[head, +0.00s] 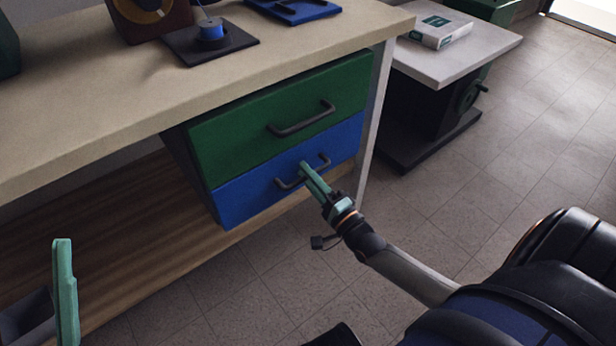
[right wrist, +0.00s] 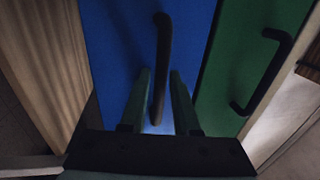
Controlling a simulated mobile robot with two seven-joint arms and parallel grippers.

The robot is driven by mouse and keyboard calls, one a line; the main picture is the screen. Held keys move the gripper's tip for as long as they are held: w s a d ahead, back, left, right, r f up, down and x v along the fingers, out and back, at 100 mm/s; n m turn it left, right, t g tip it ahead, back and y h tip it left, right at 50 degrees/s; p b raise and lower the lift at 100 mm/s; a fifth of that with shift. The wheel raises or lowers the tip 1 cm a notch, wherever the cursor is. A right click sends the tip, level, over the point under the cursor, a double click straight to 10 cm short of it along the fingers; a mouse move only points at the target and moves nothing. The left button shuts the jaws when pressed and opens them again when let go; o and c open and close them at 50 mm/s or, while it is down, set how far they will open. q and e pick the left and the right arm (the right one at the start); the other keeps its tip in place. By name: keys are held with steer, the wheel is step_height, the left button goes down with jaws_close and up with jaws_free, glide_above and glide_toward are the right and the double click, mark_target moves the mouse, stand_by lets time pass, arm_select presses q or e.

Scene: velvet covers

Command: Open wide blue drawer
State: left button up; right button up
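The wide blue drawer (head: 250,193) is the lower of two drawers under the workbench, and its front looks flush with the green one above. It has a dark bar handle (head: 322,163). My right gripper (head: 308,172) reaches the handle from the front right. In the right wrist view the blue front (right wrist: 112,50) fills the middle, and the handle (right wrist: 162,50) runs between the two green fingers (right wrist: 160,92). The fingers are apart, with gaps beside the bar. One green finger of my left gripper (head: 65,290) shows at the lower left, away from the drawer.
The green drawer (head: 240,135) with a similar handle (head: 300,120) sits directly above. The workbench top (head: 100,85) overhangs both, and a wooden lower shelf (head: 130,240) lies at left. A grey table (head: 440,60) stands behind at right. The floor in front is clear.

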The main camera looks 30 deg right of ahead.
jaws_close()
stand_by(1.4)
